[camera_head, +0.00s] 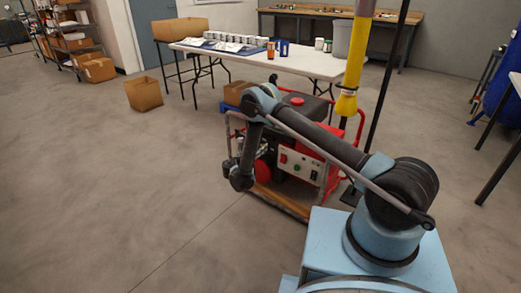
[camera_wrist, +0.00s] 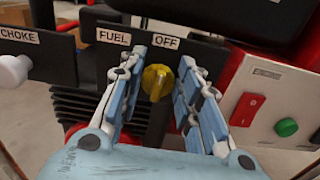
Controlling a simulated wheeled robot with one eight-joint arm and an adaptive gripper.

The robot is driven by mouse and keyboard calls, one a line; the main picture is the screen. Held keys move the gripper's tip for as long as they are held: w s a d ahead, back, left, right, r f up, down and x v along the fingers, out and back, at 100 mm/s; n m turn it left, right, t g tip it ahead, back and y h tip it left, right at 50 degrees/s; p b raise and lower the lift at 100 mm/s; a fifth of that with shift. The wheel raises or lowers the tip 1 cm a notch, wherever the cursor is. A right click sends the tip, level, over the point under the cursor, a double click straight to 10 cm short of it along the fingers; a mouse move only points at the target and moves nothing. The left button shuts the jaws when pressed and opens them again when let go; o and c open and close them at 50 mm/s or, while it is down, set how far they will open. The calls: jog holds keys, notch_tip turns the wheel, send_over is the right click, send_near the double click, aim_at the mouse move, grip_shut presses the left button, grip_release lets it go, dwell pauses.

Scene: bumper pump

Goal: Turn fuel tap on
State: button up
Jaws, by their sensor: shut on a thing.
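The yellow fuel tap (camera_wrist: 157,82) is on a dark panel under a label (camera_wrist: 138,39) reading FUEL and OFF. Its raised grip stands roughly upright, leaning slightly to the right. My gripper (camera_wrist: 162,62) has its pale blue padded fingers either side of the tap, shut on it; exact contact on the left side is hard to make out. In the head view, the red-framed machine (camera_head: 300,165) stands on the floor, with my arm reaching over and down its left side. The tap and my fingers cannot be made out there.
Left of the tap is a white choke knob (camera_wrist: 14,69). To the right, a control box has a red switch (camera_wrist: 247,109) and a green button (camera_wrist: 287,127). A white table (camera_head: 300,62) stands behind the machine.

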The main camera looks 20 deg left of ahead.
jog(key=shift+s+a, duration=0.1)
jog(key=shift+o, duration=0.2)
jog(key=m, duration=0.3)
jog(key=shift+s, duration=0.1)
jog(key=m, duration=0.4)
jog(key=shift+s+d+f+m, duration=0.1)
jog(key=shift+d+f+m, duration=0.05)
jog(key=shift+d+m, duration=0.15)
jog(key=shift+c, duration=0.2)
jog(key=shift+s+d+f+m, duration=0.1)
jog(key=shift+d+f+m, duration=0.1)
jog(key=shift+m, duration=1.9)
jog(key=shift+d+f+m, duration=0.1)
jog(key=shift+f+m, duration=0.05)
jog(key=shift+m, duration=1.95)
jog(key=o, duration=1)
jog(key=shift+c, duration=0.2)
